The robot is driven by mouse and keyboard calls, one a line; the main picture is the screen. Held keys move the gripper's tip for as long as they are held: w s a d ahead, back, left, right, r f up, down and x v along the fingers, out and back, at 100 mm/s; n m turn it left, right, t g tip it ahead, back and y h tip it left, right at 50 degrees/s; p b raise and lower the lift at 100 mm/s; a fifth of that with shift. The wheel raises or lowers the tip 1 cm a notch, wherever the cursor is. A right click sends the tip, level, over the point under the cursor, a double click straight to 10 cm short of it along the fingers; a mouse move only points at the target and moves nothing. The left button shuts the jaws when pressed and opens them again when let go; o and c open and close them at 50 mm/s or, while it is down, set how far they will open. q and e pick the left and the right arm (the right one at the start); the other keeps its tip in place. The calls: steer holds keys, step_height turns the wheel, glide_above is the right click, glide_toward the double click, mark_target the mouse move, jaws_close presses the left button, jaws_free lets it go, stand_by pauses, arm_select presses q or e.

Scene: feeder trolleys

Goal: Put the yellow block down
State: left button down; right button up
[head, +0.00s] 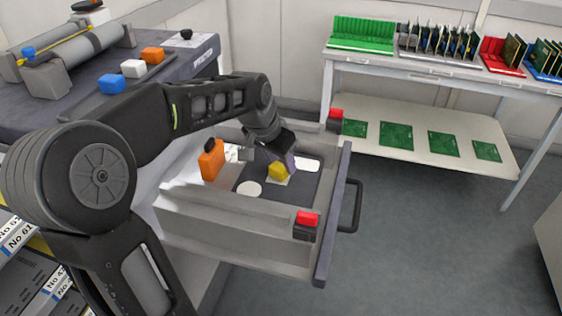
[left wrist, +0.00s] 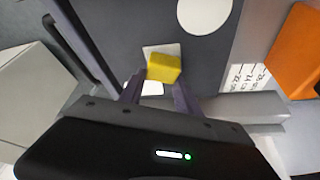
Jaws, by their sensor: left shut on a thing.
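The yellow block (head: 278,171) is inside the open drawer (head: 220,222), low over its dark floor. A white square (left wrist: 151,51) lies under or just beside the block in the left wrist view. My left gripper (head: 283,164) reaches down into the drawer and is shut on the yellow block, which also shows between the fingertips in the left wrist view (left wrist: 164,68). I cannot tell whether the block touches the drawer floor. My right gripper is not in view.
An orange item (head: 211,160) stands at the drawer's left side. A white disc (head: 249,188) lies on the drawer floor. Red-topped corner pieces (head: 307,219) and a black handle (head: 350,205) mark the drawer front. A table (head: 440,78) with green boards stands behind.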

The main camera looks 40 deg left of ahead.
arm_select(q)
steer(key=shift+f, duration=0.15)
steer(key=c, duration=0.9)
jaws_free()
steer(key=shift+o, duration=0.2)
steer(key=shift+r, duration=0.3)
steer(key=p+v, duration=0.1)
steer(key=v, duration=1)
steer(key=shift+s+r, duration=0.25)
steer(key=shift+r, duration=0.05)
